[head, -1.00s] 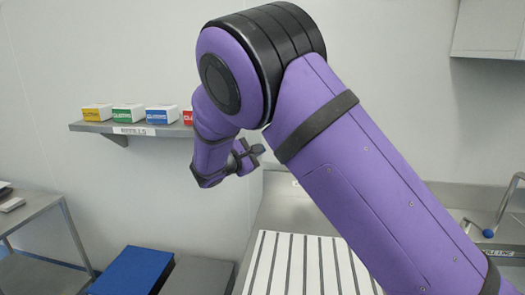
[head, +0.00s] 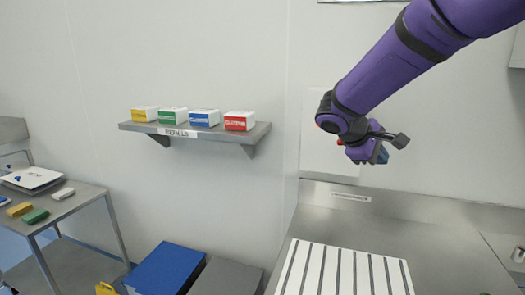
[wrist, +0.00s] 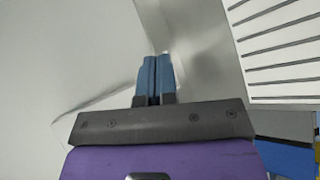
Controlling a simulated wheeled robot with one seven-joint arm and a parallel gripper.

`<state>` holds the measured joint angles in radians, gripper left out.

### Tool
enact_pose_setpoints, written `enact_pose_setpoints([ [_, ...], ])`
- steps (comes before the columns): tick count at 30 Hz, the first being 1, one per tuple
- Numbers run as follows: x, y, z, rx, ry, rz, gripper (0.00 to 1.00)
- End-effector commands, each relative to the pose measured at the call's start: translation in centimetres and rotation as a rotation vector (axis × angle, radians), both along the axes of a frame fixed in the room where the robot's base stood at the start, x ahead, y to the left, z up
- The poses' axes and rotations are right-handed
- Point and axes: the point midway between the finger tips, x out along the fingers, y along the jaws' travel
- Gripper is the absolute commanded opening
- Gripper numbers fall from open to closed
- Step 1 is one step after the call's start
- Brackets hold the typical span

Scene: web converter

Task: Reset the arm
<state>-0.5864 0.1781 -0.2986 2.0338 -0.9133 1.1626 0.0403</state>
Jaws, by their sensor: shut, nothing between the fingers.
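My purple arm reaches in from the upper right in the head view. My gripper (head: 382,156) hangs in the air in front of the back wall, above the steel counter (head: 440,228). In the wrist view my gripper (wrist: 154,62) shows its two blue fingers side by side, shut with nothing between them. The fingers touch no object.
A striped white panel (head: 345,270) lies on the counter below. A wall shelf (head: 195,130) to the left holds several coloured boxes. A blue block (head: 165,268) stands lower left, and a steel side table (head: 75,205) stands at far left. A tap base shows at right.

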Motion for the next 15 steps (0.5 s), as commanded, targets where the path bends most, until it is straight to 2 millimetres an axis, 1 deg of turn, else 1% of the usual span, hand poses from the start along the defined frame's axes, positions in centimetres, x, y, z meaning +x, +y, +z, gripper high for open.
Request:
enact_pose_setpoints([
  [1,-1.5,-1.0,0.6,0.060,-0.013,-0.031,0.00],
  [5,-5.3,-2.7,1.7,0.209,-0.044,-0.106,0.00],
  [6,-6.5,-3.1,1.9,0.254,-0.054,-0.129,0.00],
  [10,-10.4,-4.1,2.8,0.394,-0.099,-0.195,0.00],
  [15,-15.3,-4.5,3.7,0.565,-0.169,-0.274,0.00],
])
